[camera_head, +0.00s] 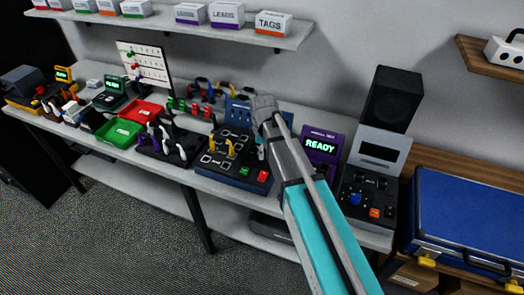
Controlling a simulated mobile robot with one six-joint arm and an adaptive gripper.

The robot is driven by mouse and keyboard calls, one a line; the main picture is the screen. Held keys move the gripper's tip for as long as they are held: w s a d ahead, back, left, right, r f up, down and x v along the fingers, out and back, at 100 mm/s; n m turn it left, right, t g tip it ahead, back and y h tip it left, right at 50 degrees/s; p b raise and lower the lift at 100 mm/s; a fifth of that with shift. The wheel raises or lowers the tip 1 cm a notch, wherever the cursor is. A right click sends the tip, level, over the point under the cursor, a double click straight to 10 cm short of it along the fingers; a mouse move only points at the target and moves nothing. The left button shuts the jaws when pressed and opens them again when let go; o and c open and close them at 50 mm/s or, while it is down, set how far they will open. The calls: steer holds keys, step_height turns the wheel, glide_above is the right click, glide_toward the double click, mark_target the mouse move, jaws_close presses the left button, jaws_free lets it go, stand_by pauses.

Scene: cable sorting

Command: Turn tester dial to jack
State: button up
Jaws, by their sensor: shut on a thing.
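The tester appears to be the dark box with a blue base (212,177), with yellow plugs (230,146), a green button (244,171) and a red button (263,176) on its top. My arm reaches in from the lower right, and my gripper (264,108) is at the tester's back right. It is shut on what seems to be the tester dial. The dial and the fingertips are hidden by my own arm and gripper, so the dial's setting cannot be read.
A purple unit reading READY (320,148) stands close right of my arm. Beyond it are a grey console with a blue knob (356,199), a black speaker (392,98) and a blue case (470,220).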

steer(key=shift+m, duration=0.5)
steer(key=m, duration=0.3)
steer(key=shift+m, duration=0.3)
steer(key=m, duration=0.4)
steer(key=shift+d, duration=0.1)
steer(key=m, duration=0.5)
steer(key=shift+y, duration=0.3)
steer(key=m, duration=0.4)
steer(key=shift+t, duration=0.3)
steer(key=shift+s, duration=0.1)
steer(key=o, duration=1.2)
steer(key=shift+c, duration=0.2)
